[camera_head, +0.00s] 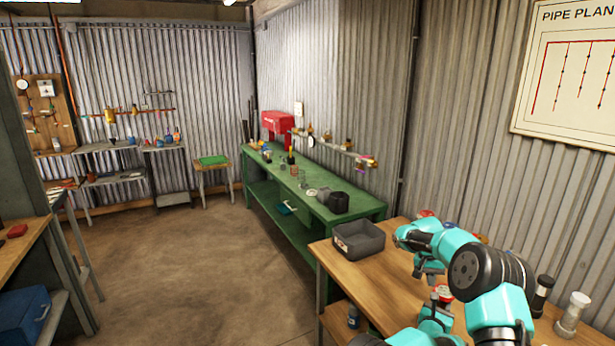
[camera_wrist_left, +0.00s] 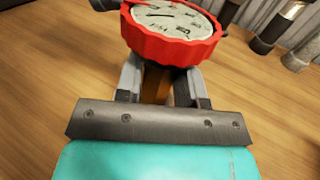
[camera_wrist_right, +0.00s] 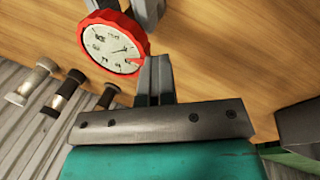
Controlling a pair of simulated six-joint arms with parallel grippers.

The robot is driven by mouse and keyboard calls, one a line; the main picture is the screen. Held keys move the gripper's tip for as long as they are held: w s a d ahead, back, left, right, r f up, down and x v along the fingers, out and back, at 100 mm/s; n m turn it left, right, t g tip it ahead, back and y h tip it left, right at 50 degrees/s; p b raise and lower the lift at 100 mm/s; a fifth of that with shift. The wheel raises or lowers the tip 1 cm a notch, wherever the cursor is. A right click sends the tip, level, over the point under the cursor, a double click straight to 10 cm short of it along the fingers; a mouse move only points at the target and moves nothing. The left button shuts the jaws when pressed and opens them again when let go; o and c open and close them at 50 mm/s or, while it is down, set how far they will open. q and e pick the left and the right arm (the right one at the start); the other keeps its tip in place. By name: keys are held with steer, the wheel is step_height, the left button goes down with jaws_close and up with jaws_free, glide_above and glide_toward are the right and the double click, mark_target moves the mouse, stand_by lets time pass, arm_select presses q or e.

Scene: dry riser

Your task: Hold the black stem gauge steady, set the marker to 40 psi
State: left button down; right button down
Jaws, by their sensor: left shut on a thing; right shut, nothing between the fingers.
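The gauge has a red scalloped rim and a white dial; it shows in the left wrist view (camera_wrist_left: 172,30), the right wrist view (camera_wrist_right: 113,45) and small in the head view (camera_head: 441,293). Its stem is hidden in the views, so I cannot see its colour. My left gripper (camera_wrist_left: 160,88) is shut on the gauge from below, dial facing up. My right gripper (camera_wrist_right: 155,80) is shut and empty, its fingertips right beside the red rim; I cannot tell whether they touch. A thin red mark (camera_wrist_right: 135,61) shows near the dial's edge; its reading is too small to tell.
A dark grey bin (camera_head: 358,240) stands at the far left of the wooden table (camera_head: 385,285). A black cylinder (camera_head: 541,297) and a pale cylinder (camera_head: 571,315) stand at the right by the corrugated wall.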

steer(key=shift+w+a, duration=0.2)
steer(key=shift+w, duration=0.1)
stand_by(0.4)
step_height(320, 180, up, 6)
stand_by(0.6)
steer(key=shift+s, duration=0.1)
steer(key=s, duration=0.1)
steer(key=s+a, duration=0.1)
steer(key=s+a+r, duration=0.1)
steer(key=shift+s, duration=0.35)
steer(key=shift+f, duration=0.1)
stand_by(0.3)
